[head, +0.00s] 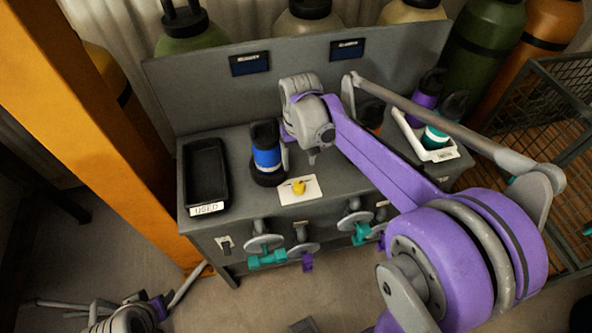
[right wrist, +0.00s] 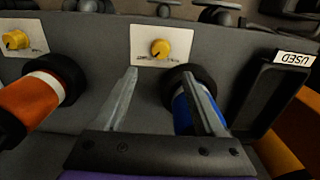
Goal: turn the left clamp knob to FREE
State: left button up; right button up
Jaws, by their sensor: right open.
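The left clamp knob (head: 299,187) is yellow on a white plate (head: 313,190), at the bench front beside the blue-banded bottle (head: 266,156). The right wrist view shows this knob (right wrist: 160,49) upside down, its dark pointer slanting to lower left; the plate's lettering is too small to read. My right gripper (head: 312,158) is open and empty above the bench. Its fingers (right wrist: 160,73) point toward the knob, one on each side in that view, apparently not touching it. My left gripper (head: 75,307) is low at the bottom left, away from the bench; its jaws are unclear.
A black USED tray (head: 206,170) lies left of the blue-banded bottle. Another yellow knob (right wrist: 17,40) and an orange bottle (right wrist: 32,107) are farther along. A white tray (head: 410,139) holds bottles at right. Valves (head: 264,243) project from the bench front. An orange post (head: 95,110) stands left.

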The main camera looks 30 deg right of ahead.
aim_at(299, 185)
jog(key=f, duration=1)
jog(key=shift+s+f+b, duration=0.1)
jog(key=shift+s+b, duration=0.15)
jog(key=shift+b, duration=0.15)
grip_shut()
